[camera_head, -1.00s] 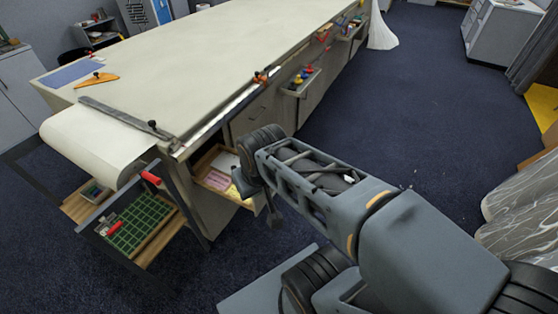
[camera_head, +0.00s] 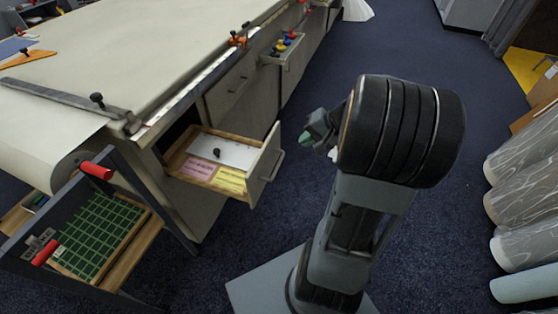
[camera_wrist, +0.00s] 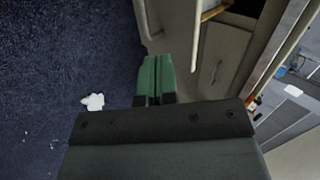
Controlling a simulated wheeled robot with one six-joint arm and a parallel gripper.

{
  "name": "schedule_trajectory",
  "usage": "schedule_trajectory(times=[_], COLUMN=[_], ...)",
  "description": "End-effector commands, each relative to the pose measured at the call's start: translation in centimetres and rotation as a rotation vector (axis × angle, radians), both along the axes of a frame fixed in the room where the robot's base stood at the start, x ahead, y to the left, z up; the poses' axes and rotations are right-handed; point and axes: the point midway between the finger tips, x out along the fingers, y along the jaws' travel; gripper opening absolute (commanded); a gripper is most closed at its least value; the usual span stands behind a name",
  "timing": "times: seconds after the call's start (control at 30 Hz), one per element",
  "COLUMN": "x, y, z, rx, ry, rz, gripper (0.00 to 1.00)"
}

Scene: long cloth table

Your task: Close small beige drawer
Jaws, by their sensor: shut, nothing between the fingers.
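The small beige drawer (camera_head: 266,166) stands pulled out from the side of the long table in the head view. Its front panel has a bar handle, and inside lie a white sheet, pink and yellow notes and a dark knob. My gripper (camera_head: 306,138) is to the right of the drawer front, apart from it, partly hidden by my wrist. In the wrist view, my gripper's green fingers (camera_wrist: 154,76) are together and empty. The drawer's pale front and handle (camera_wrist: 147,20) show just beyond the fingertips there.
The table's closed compartment (camera_head: 232,90) is beyond the drawer. A small open tray with colored items (camera_head: 287,46) sticks out farther along. A rack with a green grid mat (camera_head: 98,236) is at the lower left. Pale rolls (camera_head: 520,165) stand at the right.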

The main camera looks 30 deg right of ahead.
Motion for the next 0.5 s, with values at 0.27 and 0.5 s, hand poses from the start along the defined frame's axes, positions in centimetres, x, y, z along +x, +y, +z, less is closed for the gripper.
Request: schedule_trajectory(times=[0.27, 0.5], x=[1.1, 3.4], y=[-2.9, -0.7], z=[-3.6, -6.5], rx=[0.075, 0.075], ry=[-0.061, -0.061], rz=[-0.097, -0.095], gripper=[0.00, 0.00])
